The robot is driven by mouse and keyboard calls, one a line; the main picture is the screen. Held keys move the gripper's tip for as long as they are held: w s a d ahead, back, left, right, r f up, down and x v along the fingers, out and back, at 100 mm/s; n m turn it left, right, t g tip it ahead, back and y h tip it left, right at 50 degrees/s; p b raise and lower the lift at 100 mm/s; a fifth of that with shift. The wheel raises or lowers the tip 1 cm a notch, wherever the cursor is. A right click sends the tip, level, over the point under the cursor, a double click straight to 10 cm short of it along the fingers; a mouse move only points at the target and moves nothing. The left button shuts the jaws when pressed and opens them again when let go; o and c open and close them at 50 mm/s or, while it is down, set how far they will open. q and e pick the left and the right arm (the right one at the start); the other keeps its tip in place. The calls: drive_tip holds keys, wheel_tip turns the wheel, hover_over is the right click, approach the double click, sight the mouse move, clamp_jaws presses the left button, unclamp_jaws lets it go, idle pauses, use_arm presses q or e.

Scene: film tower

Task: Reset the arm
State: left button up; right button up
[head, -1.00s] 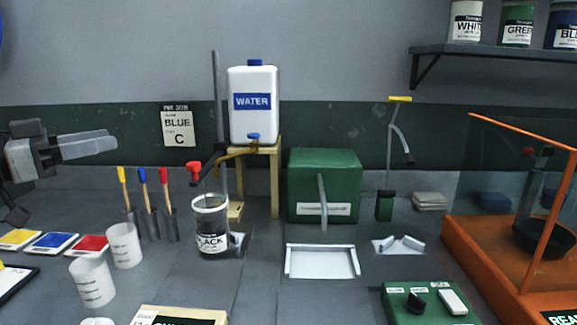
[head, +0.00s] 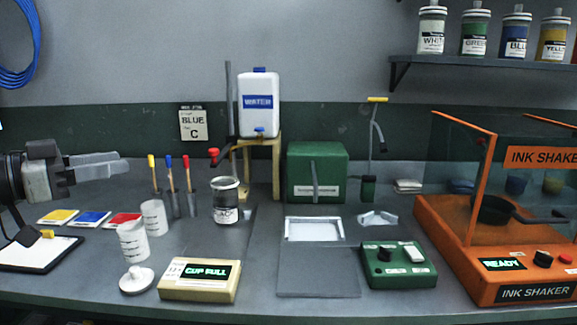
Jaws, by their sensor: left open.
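My left gripper (head: 126,167) hangs at the left edge above the bench, with two pale fingers pointing right. Its fingers are apart and empty, and nothing touches them. It is left of the upright yellow, blue and red sticks and above the ink pads. My right gripper is not in view.
Colour pads (head: 89,218), a clipboard (head: 40,254) and beakers (head: 133,240) lie below and near the left gripper. A sign box (head: 198,289) reads "CUP FULL". The orange ink shaker (head: 520,270) stands right, reading "READY".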

use_arm(q)
drive_tip(key=s+d+f+n+g+y, duration=0.1)
drive_tip(key=s+d+f+g+y, duration=0.15)
drive_tip(key=f, duration=0.75)
drive_tip(key=s+d+f+g+y, duration=0.1)
drive_tip(key=s+d+f, duration=0.25)
drive_tip(key=f, duration=0.55)
drive_tip(key=s+d+f+n+g+y, duration=0.1)
drive_tip(key=s+d+f+g+y, duration=0.15)
drive_tip(key=f, duration=0.75)
drive_tip(key=s+f+n+g+y, duration=0.1)
drive_tip(key=s+f+n+y, duration=0.3)
drive_tip(key=s, duration=0.6)
drive_tip(key=s+f+n+g+y, duration=0.1)
drive_tip(key=s+f+y, duration=0.1)
drive_tip(key=s+f, duration=0.6)
drive_tip(key=w+d+t+h+p, duration=0.1)
drive_tip(key=w+d+t+h, duration=0.2)
drive_tip(key=w+d+t, duration=0.2)
drive_tip(key=shift+d+t, duration=0.65)
drive_tip(key=shift+t, duration=0.35)
